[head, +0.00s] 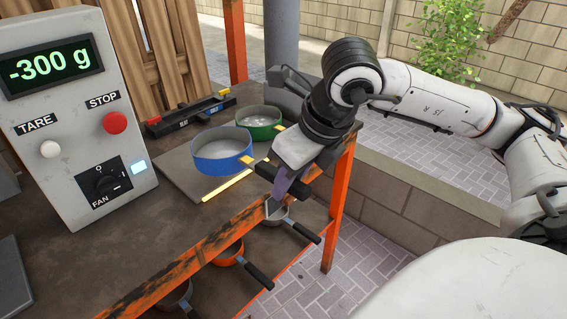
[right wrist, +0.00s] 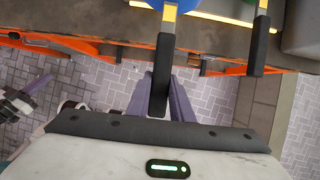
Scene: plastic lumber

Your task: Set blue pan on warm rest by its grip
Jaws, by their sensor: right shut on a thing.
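The blue pan (head: 222,148) stands over a dark flat plate with a bright yellow front strip (head: 228,186), which may be the warm rest. Whether its base touches the plate is hard to tell. Its grip points toward the front right, yellow near the pan and black at the end (right wrist: 162,75). My right gripper (head: 287,188) is shut on the black grip, which lies between its purple fingers in the right wrist view (right wrist: 161,98). My left gripper (right wrist: 32,92) shows small at the left of the right wrist view; its jaws are unclear.
A green pan (head: 260,121) stands just behind the blue pan, its black handle (right wrist: 262,45) nearby. A scale box (head: 85,125) reads -300 g at the left. An orange pan (head: 228,254) and other pans hang or sit below the table's orange front rail (head: 210,246).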

